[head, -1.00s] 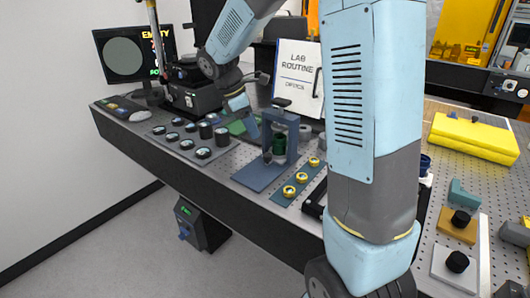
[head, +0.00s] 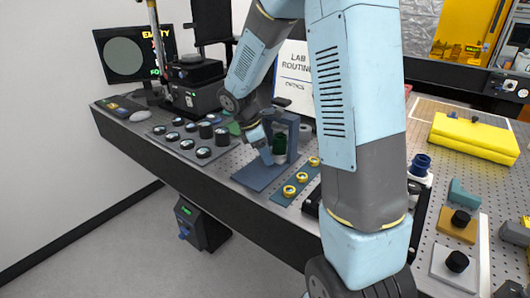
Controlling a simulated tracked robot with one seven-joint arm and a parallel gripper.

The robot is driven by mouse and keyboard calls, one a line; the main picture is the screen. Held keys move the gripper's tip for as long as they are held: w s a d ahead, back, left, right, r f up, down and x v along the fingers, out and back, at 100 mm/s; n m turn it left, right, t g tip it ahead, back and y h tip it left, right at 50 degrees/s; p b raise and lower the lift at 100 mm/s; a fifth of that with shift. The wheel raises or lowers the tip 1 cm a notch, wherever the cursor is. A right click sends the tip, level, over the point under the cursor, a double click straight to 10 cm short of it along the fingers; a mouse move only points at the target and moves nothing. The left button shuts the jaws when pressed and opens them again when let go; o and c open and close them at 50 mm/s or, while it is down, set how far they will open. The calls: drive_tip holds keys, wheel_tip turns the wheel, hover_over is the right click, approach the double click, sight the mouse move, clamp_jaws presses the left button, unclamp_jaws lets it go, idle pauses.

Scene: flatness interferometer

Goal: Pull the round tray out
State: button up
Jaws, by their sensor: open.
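My gripper (head: 267,158) points down well to the right of and nearer than that box, just left of a blue-grey stand (head: 292,130) that holds a dark green cylinder (head: 279,146). It is open and touches neither the disc nor the box. Its fingertips are small in the picture, and I cannot tell whether they touch the stand.
Several round black-rimmed optics (head: 203,152) lie on a plate left of my gripper. Yellow rings (head: 289,190) lie on a strip to its right. A monitor (head: 127,55) at the back left reads "EMPTY". A white sign (head: 294,62) stands behind my arm.

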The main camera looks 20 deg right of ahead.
drive_tip(key=shift+c, duration=0.2)
clamp_jaws()
idle(0.3)
drive_tip(key=shift+s, duration=0.1)
